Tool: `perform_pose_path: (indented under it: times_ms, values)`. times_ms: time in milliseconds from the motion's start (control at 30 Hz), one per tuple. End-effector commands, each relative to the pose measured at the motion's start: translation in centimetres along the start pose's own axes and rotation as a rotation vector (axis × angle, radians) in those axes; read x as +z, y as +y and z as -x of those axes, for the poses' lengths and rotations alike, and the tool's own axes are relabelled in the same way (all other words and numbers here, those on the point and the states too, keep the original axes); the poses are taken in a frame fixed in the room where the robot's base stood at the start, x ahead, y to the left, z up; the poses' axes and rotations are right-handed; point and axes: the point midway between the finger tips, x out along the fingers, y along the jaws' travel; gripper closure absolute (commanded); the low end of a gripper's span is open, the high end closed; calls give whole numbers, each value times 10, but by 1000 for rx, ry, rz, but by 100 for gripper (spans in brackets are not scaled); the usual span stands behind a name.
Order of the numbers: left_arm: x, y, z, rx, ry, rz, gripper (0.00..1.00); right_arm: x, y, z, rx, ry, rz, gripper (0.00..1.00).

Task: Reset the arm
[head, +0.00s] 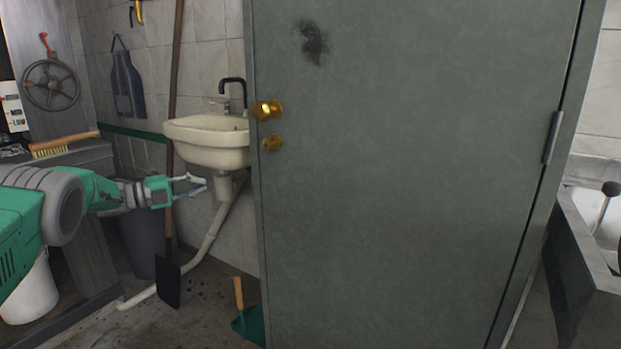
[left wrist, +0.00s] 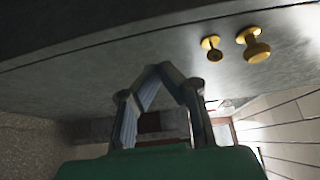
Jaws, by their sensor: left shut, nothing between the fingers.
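My left arm comes in from the left in the head view, and its gripper (head: 190,185) points right, in front of the sink and a little left of the grey door (head: 410,180). In the left wrist view the fingers of this gripper (left wrist: 158,68) meet at their tips, with nothing between them. The door also shows in the left wrist view (left wrist: 80,80), along with its brass knob (left wrist: 254,46) and the smaller brass fitting (left wrist: 211,46). My right gripper is in neither view.
A cream sink (head: 208,140) with a drain pipe is behind the left gripper. A long-handled shovel (head: 168,282) leans by the wall. A brush (head: 65,146) lies on the grey bench. A green dustpan (head: 250,325) is on the floor.

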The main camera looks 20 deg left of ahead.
Motion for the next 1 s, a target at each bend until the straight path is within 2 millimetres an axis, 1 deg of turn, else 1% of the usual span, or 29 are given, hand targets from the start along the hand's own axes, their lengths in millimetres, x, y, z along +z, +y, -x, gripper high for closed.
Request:
perform_pose_path:
  times_ms: [67,133,167,233,267,367,400,467,500,567,600,667,700,767,800,833,867,900,967,1000]
  values:
    - [-1,2,-3,-4,-8,20,100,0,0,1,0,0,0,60]
    - [-4,10,-8,-17,-34,79,100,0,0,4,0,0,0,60]
    - [-5,16,-11,-24,-54,120,100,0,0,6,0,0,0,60]
    - [-11,36,-22,-46,-115,250,100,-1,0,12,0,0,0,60]
    - [-15,47,-26,-53,-149,320,100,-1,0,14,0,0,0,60]
    - [-39,93,-38,-63,-285,582,100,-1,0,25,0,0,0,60]
    - [-53,113,-41,-57,-343,687,100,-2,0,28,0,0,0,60]
    - [-78,145,-42,-37,-437,844,100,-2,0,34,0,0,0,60]
    - [-98,166,-40,-17,-501,946,100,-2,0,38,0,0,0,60]
    - [-132,196,-33,24,-601,1090,100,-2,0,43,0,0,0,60]
    - [-156,215,-27,56,-667,1176,100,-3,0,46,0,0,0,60]
    - [-194,238,-14,107,-766,1291,100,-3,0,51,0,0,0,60]
    - [-220,252,-4,144,-832,1360,100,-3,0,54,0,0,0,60]
    - [-259,269,14,204,-931,1453,100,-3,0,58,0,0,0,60]
    - [-285,278,28,246,-997,1506,100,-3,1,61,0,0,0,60]
    - [-305,283,39,279,-1049,1544,100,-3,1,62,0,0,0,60]
    - [-325,287,50,311,-1098,1577,100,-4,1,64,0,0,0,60]
    - [-350,291,66,354,-1168,1618,100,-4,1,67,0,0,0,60]
    - [-389,293,91,422,-1270,1667,100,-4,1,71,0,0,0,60]
    - [-412,293,109,465,-1338,1692,100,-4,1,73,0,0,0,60]
